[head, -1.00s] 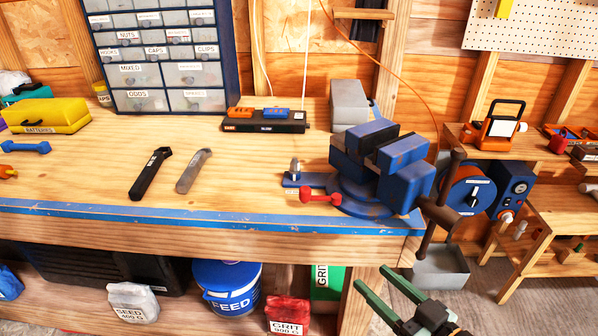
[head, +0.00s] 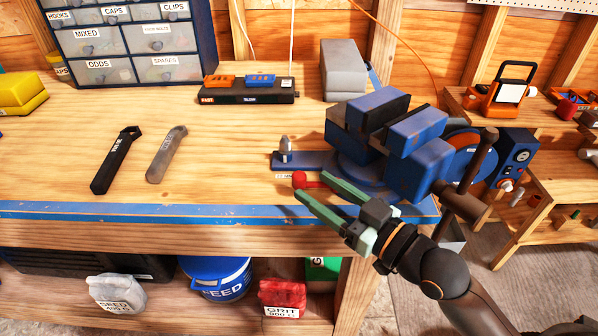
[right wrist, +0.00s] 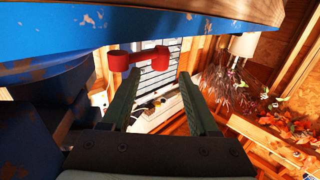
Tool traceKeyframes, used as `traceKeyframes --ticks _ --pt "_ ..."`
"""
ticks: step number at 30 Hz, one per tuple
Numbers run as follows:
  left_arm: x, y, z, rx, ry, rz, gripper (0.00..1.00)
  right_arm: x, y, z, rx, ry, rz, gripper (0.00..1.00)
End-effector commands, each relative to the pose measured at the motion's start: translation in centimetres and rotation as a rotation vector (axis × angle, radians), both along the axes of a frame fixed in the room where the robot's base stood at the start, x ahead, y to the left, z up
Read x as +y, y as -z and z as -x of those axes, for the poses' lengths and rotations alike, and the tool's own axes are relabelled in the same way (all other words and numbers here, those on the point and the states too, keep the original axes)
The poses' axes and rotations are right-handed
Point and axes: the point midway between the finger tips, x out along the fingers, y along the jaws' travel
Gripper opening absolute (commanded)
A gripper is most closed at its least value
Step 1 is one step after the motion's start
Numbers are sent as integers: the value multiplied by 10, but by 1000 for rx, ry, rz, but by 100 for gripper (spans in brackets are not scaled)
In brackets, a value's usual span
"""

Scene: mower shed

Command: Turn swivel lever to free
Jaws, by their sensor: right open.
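The swivel lever is a small red bar with knobbed ends (head: 299,179) at the front of the blue vise's (head: 362,173) round base, near the bench edge. My right gripper (head: 312,185) is open, its two green fingers pointing left at the lever. In the head view the fingers hide part of the bar. In the right wrist view the red lever (right wrist: 138,57) lies across just ahead of the left fingertip, with my open gripper (right wrist: 159,74) below it; I cannot tell whether they touch. My left gripper is not in view.
The vise's handle bar (head: 479,160) sticks out right of my right gripper. The blue bench edge (head: 150,211) runs below the lever. A black tool (head: 115,162) and a grey tool (head: 166,155) lie on the left. The bench between them and the vise is clear.

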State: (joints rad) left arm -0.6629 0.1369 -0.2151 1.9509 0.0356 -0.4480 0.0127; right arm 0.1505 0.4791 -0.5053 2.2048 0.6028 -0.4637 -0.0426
Motion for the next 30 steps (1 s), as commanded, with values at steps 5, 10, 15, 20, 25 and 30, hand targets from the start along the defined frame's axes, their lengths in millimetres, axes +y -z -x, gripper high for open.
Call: traceKeyframes --ticks 5,10,15,20,25,30 --pt "2 -1 1 1 -4 -2 50 23 -2 -22 -1 -1 -2 61" --pt "3 -1 0 -1 -5 -3 50 34 0 -34 1 0 -1 61" --pt "3 -1 0 -2 -6 -4 50 38 0 -37 1 0 1 61" --pt "4 -1 0 -3 -7 -4 50 37 0 -37 1 0 1 61" --pt "4 -1 0 -2 -7 -3 50 37 0 -37 1 0 1 45" --pt "4 -1 -1 -2 -7 -3 50 37 0 -37 1 0 1 26"
